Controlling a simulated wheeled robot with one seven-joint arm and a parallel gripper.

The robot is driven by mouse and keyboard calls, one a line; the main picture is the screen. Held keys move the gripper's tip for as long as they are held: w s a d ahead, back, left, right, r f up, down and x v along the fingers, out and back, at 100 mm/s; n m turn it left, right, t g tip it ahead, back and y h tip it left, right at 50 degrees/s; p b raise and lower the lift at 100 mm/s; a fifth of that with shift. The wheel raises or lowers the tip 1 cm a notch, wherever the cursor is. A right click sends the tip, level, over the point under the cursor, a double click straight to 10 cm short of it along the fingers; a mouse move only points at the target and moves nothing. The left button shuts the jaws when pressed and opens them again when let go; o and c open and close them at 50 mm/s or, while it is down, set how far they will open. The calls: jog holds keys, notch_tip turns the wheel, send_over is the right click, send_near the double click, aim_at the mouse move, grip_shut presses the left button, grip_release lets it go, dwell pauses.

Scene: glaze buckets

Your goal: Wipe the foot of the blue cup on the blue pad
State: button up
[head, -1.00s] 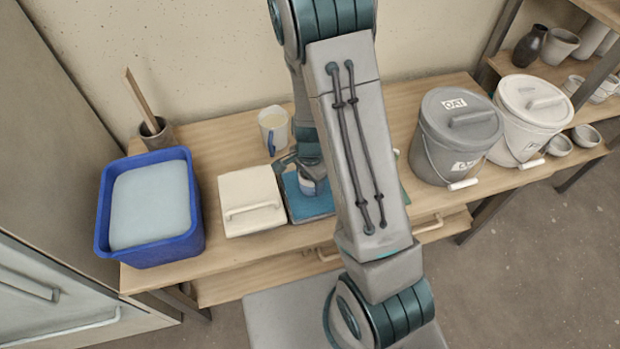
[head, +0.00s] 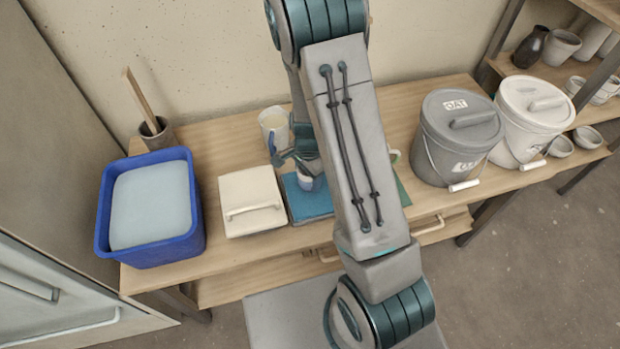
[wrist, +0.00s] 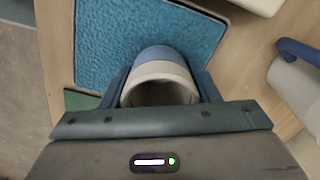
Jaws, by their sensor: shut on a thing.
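The blue pad (head: 312,208) lies on the table right of a cream lidded box, and fills the upper left of the wrist view (wrist: 130,45). My gripper (head: 296,164) is shut on the blue cup (head: 308,183), over the back part of the pad. In the wrist view the blue cup (wrist: 160,68) sits between my two fingers (wrist: 160,92), with its pale rim and hollow inside toward the camera. Its foot is hidden, so I cannot tell whether it touches the pad.
The cream box (head: 250,205) stands left of the pad. A pitcher with a blue handle (head: 273,125) stands behind. A blue tub (head: 150,210) is at the far left. Grey (head: 455,140) and white (head: 530,115) lidded buckets stand right. A green pad (wrist: 80,100) lies beside the blue one.

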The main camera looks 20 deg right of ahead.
jog(key=shift+w, duration=0.6)
jog(key=shift+s+f+b, duration=0.15)
jog(key=shift+s+b, duration=0.45)
jog(key=shift+s, duration=3.1)
jog(key=shift+w, duration=0.75)
jog(key=shift+c, duration=0.6)
jog(key=shift+w+p, duration=0.75)
jog(key=shift+w, duration=2.15)
jog(key=shift+s+b, duration=0.65)
jog(key=shift+s, duration=2.85)
jog(key=shift+w, duration=0.3)
jog(key=shift+w+p, duration=0.65)
jog(key=shift+w, duration=2.5)
jog(key=shift+s+b, duration=0.55)
jog(key=shift+s, duration=2.95)
jog(key=shift+w+p, duration=0.8)
jog(key=shift+w, duration=2.8)
